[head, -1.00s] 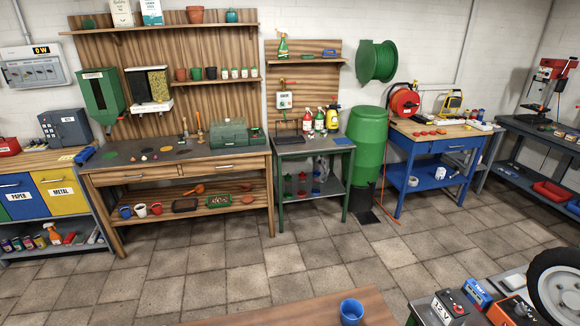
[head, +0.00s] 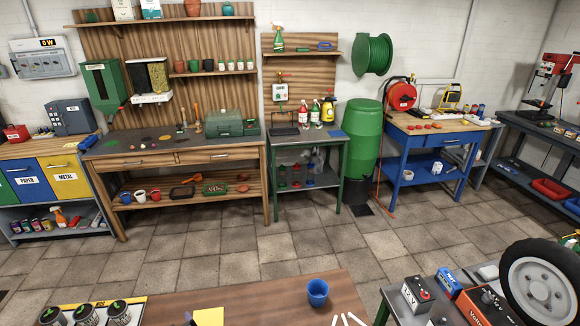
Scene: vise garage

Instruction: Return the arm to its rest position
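Neither of my arms nor either gripper shows in the head view, so I cannot see how they are posed or whether they hold anything. A brown wooden table (head: 262,300) lies at the bottom of the view. On it are a blue cup (head: 317,292), a yellow block or pad (head: 209,316) cut off by the lower edge, and several thin white sticks (head: 350,319).
A tray with jars (head: 84,312) stands at bottom left. At bottom right a bench holds a battery box (head: 416,294) and a wheel (head: 540,284). A wooden workbench (head: 180,160), a green barrel (head: 364,140) and a blue bench (head: 430,141) line the wall. The tiled floor (head: 200,252) between is clear.

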